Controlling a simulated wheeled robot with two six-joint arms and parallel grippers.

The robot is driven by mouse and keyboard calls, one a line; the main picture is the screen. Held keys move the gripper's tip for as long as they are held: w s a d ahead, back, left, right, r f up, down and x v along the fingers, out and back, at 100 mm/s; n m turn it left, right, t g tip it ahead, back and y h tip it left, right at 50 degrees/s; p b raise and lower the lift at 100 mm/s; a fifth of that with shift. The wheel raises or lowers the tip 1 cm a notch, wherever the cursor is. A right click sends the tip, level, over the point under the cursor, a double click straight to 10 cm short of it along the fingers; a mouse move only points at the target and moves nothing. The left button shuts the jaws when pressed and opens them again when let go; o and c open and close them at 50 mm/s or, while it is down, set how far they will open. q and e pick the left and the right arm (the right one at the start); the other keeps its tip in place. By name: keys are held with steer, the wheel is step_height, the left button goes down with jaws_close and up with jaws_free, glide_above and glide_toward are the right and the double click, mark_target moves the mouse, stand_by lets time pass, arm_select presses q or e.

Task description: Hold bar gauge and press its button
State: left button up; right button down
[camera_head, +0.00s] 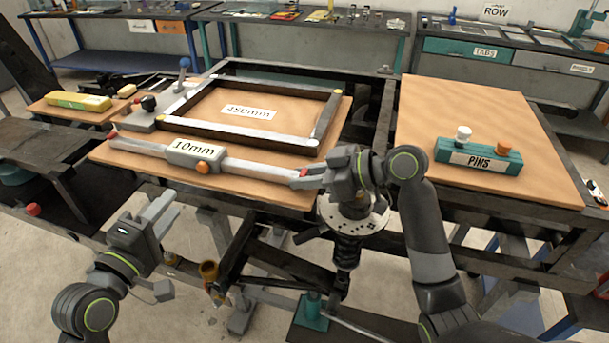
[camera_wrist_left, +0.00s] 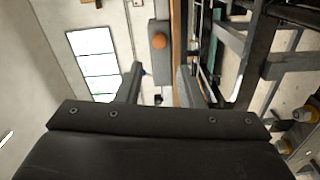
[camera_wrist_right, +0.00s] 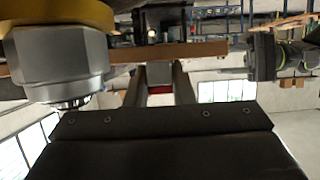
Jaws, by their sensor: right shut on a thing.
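The bar gauge is a long silver bar (camera_head: 255,169) with a grey housing labelled 10mm and red end tips. It lies along the front of the wooden board. Its round orange button (camera_head: 203,167) sits on the housing's front side and also shows in the left wrist view (camera_wrist_left: 159,41). My right gripper (camera_head: 312,177) is shut on the gauge's right end; in the right wrist view the bar end (camera_wrist_right: 159,74) is between the fingers. My left gripper (camera_head: 160,207) is open and empty, below and in front of the gauge, apart from it. In the left wrist view the button is ahead, between the open fingers (camera_wrist_left: 158,84).
A teal PINS block (camera_head: 478,156) stands on the right board (camera_head: 480,105). A yellow-green pack (camera_head: 78,101) lies at left. A spring strut (camera_head: 347,250) stands below my right gripper.

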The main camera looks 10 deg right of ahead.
arm_select(q)
jaws_close()
steer(key=s+a+m, duration=0.1)
steer(key=m, duration=1)
steer(key=s+m, duration=0.2)
steer(key=m, duration=1)
steer(key=s+a+f+m, duration=0.1)
steer(key=m, duration=1)
steer(key=shift+s+a, duration=0.25)
steer(key=shift+a, duration=0.05)
